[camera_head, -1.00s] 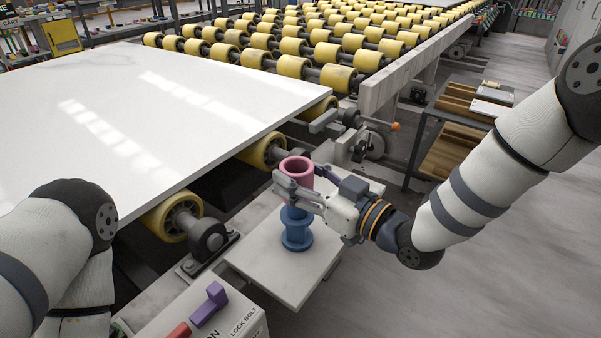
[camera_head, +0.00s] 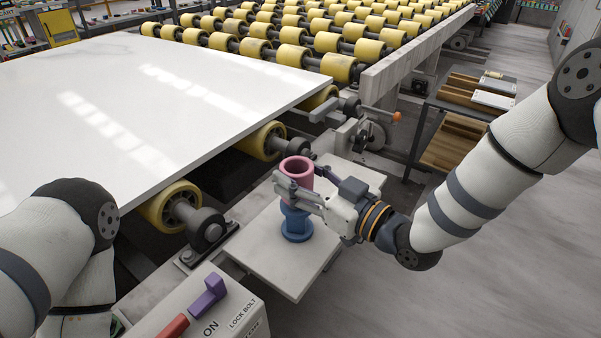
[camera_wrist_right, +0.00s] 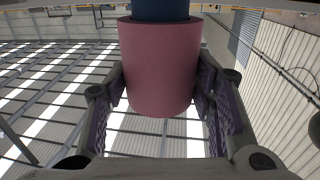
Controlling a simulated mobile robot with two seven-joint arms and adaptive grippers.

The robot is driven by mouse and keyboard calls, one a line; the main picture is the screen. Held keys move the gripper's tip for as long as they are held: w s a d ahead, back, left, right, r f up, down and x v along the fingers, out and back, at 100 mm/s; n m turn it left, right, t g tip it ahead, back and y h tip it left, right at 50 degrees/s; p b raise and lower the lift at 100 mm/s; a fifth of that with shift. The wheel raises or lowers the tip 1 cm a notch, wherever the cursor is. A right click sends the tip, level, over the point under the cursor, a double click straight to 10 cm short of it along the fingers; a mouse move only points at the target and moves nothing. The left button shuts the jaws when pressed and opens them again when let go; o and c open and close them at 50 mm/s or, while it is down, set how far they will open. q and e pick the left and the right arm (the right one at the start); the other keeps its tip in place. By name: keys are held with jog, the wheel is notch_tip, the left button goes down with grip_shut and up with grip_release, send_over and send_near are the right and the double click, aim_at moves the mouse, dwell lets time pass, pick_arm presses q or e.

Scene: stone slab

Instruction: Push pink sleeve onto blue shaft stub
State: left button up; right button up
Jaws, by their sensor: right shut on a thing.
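The pink sleeve (camera_head: 297,170) is an upright hollow tube, with its open top facing up in the head view. My right gripper (camera_head: 300,180) is shut on it, one finger on each side. The blue shaft stub (camera_head: 297,229) stands upright on a pale plate, directly below the sleeve and in line with it. The right wrist view shows the sleeve (camera_wrist_right: 160,65) between the fingers, with the blue stub (camera_wrist_right: 160,9) at its far end. The fingers hide part of the joint, so how far the sleeve overlaps the stub is unclear. My left gripper is out of view.
The pale plate (camera_head: 275,262) has bare room around the stub. A white slab (camera_head: 150,100) and yellow rollers (camera_head: 263,141) lie to the left. A control box with a purple lever (camera_head: 208,296) stands in front. A shelf cart (camera_head: 455,140) is behind right.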

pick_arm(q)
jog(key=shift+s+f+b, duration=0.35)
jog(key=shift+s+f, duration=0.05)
pick_arm(e)
jog(key=shift+f, duration=1)
jog(key=o, duration=1.3)
jog(key=v, duration=1.2)
jog(key=shift+s, duration=0.1)
